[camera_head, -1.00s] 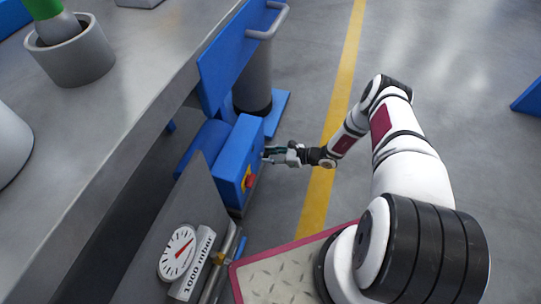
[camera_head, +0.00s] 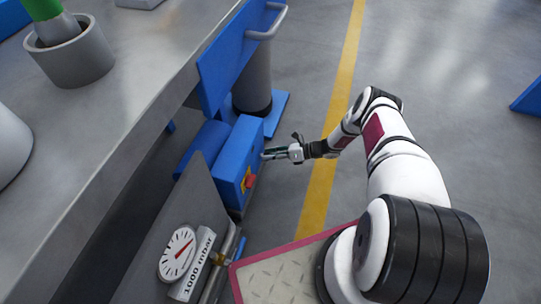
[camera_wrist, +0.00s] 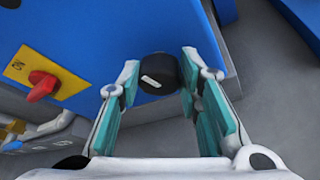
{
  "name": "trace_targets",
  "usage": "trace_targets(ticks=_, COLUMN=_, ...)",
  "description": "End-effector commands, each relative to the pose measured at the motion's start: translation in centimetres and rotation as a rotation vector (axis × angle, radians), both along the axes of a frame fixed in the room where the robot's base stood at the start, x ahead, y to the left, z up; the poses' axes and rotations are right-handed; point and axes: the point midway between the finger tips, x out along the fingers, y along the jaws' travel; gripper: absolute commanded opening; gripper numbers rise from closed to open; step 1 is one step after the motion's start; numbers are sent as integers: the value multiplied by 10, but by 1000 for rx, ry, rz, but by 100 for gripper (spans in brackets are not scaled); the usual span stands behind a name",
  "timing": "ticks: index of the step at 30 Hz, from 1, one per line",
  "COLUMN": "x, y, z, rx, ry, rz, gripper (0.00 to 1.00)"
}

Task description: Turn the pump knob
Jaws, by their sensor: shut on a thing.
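The pump is a blue box (camera_head: 240,155) low beside the bench. A round black knob (camera_wrist: 158,72) with a white mark on its face sits on the blue box in the wrist view. My gripper (camera_wrist: 159,88) reaches it from the right in the head view (camera_head: 266,154). Its teal-padded fingers are on both sides of the black knob, shut on it. In the head view the knob is hidden by the fingertips. A red switch (camera_wrist: 41,85) on a yellow plate lettered "ON" is on the same box, left of the fingers in the wrist view.
A dial gauge (camera_head: 177,254) with a "1000 mbar" label (camera_head: 193,265) stands nearer the camera. The grey bench (camera_head: 130,75) fills the left, with a grey cup (camera_head: 72,58) on it. The floor right of the pump is clear, with a yellow line (camera_head: 343,75).

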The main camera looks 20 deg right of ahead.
Motion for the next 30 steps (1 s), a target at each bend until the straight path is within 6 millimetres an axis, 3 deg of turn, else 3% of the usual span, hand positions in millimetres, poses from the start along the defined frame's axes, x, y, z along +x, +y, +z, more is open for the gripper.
trace_targets(ticks=12, x=1, y=-1, z=-1, rx=115, ry=159, rz=-2, gripper=4)
trace_targets(ticks=29, x=2, y=-1, z=-2, rx=132, ry=184, rz=-3, gripper=4)
trace_targets(ticks=30, x=2, y=-1, z=-2, rx=132, ry=184, rz=-3, gripper=41)
